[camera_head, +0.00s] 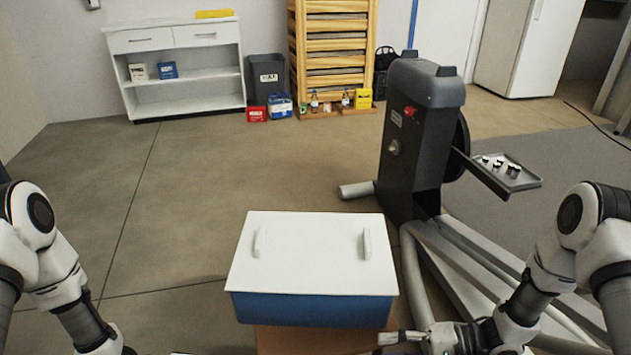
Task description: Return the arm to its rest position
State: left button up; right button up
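My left arm comes in from the left and runs down to the bottom edge. Its gripper is almost wholly cut off by that edge; only a sliver (180,353) that may be its tip shows. My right arm comes in from the right and bends inward. Its gripper (390,338) points left, just below the front right corner of a blue box with a white lid (312,255). The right fingers are small and seen edge-on, so I cannot tell their opening. I see nothing held in them.
The blue box sits on a brown support (310,342), its two-handled lid on. A white shelf (180,100) and dark bin (267,80) stand behind. Left floor is clear.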

pick_arm(q)
jog(key=s+f+y, duration=0.5)
jog(key=s+f, duration=0.2)
pick_arm(e)
jog(key=s+a+f+m+t+h, duration=0.2)
jog(key=s+f+h, duration=0.4)
jog(key=f, duration=0.3)
pick_arm(q)
jog(key=s+a+f+m+g+y, duration=0.2)
jog(key=s+a+m+g+y, duration=0.15)
jog(key=s+a+y, duration=0.35)
pick_arm(e)
jog(key=s+d+f+n+g+h, duration=0.2)
jog(key=s+d+n+h, duration=0.15)
jog(key=s+d, duration=0.3)
jog(key=s+d+f+n+g+h, duration=0.2)
jog(key=s+d+h, duration=0.3)
jog(key=s, duration=0.3)
pick_arm(q)
notch_tip(320, 180, up, 28)
jog(key=s+a+m+p, duration=0.1)
jog(key=p, duration=2.6)
jog(key=shift+a+f+t+h, duration=0.15)
jog(key=shift+f+t+h, duration=0.1)
jog(key=shift+t+h, duration=0.1)
pick_arm(e)
notch_tip(320, 180, up, 28)
jog(key=shift+w+d+n, duration=0.15)
jog(key=shift+w+n, duration=0.1)
jog(key=shift+n, duration=0.1)
